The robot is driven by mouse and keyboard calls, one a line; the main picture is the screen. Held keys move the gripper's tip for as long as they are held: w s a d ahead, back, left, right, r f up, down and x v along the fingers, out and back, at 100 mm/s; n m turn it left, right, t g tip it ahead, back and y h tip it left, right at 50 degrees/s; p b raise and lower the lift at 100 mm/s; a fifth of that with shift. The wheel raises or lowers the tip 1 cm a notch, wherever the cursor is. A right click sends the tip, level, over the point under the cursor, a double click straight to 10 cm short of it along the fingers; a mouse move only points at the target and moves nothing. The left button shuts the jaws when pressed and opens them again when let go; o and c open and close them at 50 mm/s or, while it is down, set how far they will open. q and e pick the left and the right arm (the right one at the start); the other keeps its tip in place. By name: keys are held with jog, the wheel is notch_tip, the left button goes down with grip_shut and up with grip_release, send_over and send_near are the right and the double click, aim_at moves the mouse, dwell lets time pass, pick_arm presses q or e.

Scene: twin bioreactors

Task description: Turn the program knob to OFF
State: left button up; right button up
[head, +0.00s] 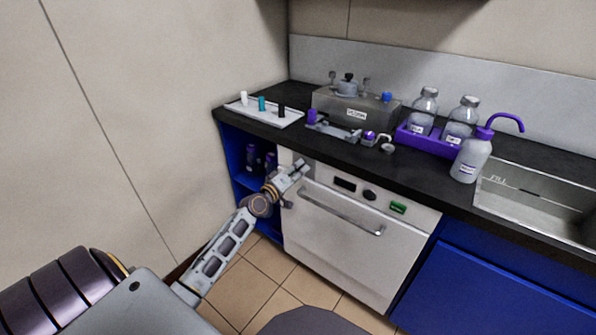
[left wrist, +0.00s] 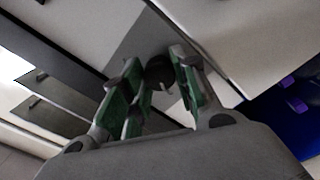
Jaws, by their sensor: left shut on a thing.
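The white front-panel appliance (head: 335,238) stands under the black counter. My left gripper (head: 303,167) is at the left end of its upper panel. In the left wrist view, the gripper's green-padded fingers (left wrist: 158,88) are on either side of a dark round knob (left wrist: 158,69), set on a grey patch; I take it for the program knob. The gripper is shut on it. In the head view the gripper hides this knob, and no OFF mark can be read. Another dark round part (head: 370,194) shows further right on the panel. My right gripper is not in view.
A handle bar (head: 340,211) crosses the appliance front below the gripper. A dark display (head: 344,184) and a green-lit switch (head: 398,207) are on the panel. The blue open shelf (head: 236,157) is to the left. The floor in front is clear.

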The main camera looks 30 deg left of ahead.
pick_arm(q)
jog(key=o, duration=1)
jog(key=shift+m, duration=0.3)
